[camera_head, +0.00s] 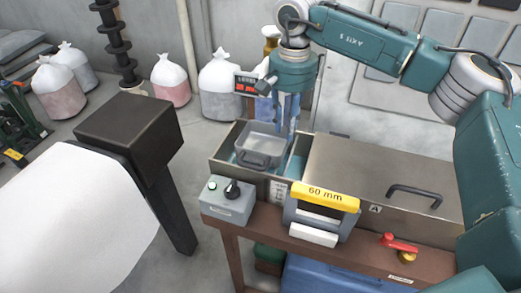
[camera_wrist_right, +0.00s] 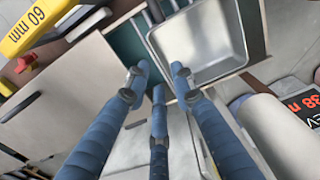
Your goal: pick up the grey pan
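The grey pan (camera_head: 262,146) is a shallow rectangular metal pan in the open left end of a long metal bath (camera_head: 216,168) on the bench. In the right wrist view the pan (camera_wrist_right: 203,40) shows from above, and it looks empty. My right gripper (camera_head: 287,132) points down at the pan's right side. In the right wrist view its blue fingers (camera_wrist_right: 158,80) are spread apart. One fingertip overlaps the pan's edge in the picture, and the others are outside it. I cannot tell whether they touch the rim. My left gripper is not in view.
A metal cover with a black handle (camera_head: 414,194) closes the bath's right part. In front stand a grey switch box (camera_head: 228,203), a yellow "60 mm" block (camera_head: 324,196) and a red-handled valve (camera_head: 399,243). A red display (camera_head: 246,84) stands behind. White sacks (camera_head: 220,85) sit on the floor.

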